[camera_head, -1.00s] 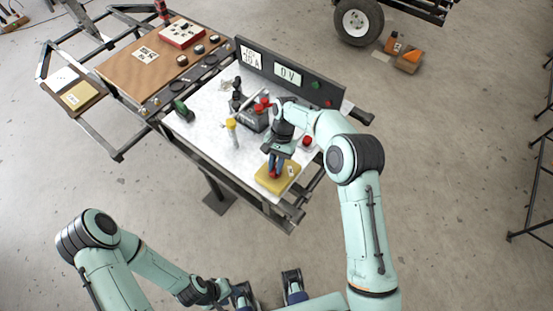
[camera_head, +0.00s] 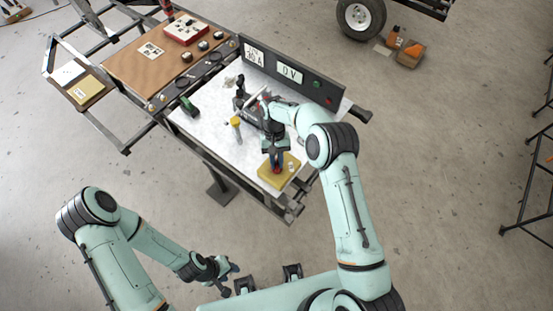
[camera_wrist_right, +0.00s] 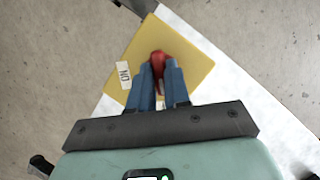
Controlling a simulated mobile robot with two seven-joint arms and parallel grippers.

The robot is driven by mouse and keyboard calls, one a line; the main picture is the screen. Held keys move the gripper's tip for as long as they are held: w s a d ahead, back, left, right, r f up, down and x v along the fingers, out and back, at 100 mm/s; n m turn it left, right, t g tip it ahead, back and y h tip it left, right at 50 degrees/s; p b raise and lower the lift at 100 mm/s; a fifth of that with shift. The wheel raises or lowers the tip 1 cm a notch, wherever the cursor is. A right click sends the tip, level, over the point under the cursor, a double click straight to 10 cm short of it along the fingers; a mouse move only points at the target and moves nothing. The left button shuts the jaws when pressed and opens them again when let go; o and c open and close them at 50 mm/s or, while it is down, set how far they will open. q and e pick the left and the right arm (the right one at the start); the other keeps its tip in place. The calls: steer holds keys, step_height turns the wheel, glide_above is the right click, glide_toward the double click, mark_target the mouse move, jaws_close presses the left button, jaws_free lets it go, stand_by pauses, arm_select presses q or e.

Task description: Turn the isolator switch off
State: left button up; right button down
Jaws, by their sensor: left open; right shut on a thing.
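The isolator switch is a yellow plate (camera_head: 267,181) with a red handle (camera_wrist_right: 158,58), at the near right corner of the white bench top. The yellow plate (camera_wrist_right: 195,65) also shows in the right wrist view, with a white label (camera_wrist_right: 124,75) reading "ON" beside the handle. My right gripper (camera_head: 277,167) is over the plate, and its blue fingers (camera_wrist_right: 160,78) are shut on the red handle. The handle's lower part is hidden between the fingers. My left gripper (camera_head: 232,272) is open and empty, low in front of the bench and away from the switch.
A dark panel (camera_head: 312,86) with "80 A" and "0 V" displays stands along the bench's back edge. A yellow-topped item (camera_head: 236,122) and a green item (camera_head: 188,106) stand on the white top (camera_head: 215,120). A brown board (camera_head: 165,60) lies further left. Floor in front is clear.

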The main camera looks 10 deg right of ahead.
stand_by(0.3)
steer(key=c, duration=1.1)
jaws_free()
arm_select(q)
steer(key=w+r+p, duration=0.2)
steer(key=w+r, duration=0.1)
steer(key=shift+r+p, duration=0.3)
steer(key=shift+p, duration=0.1)
arm_select(e)
steer(key=v, duration=1.3)
steer(key=shift+r, duration=0.15)
arm_select(q)
steer(key=shift+s, duration=0.1)
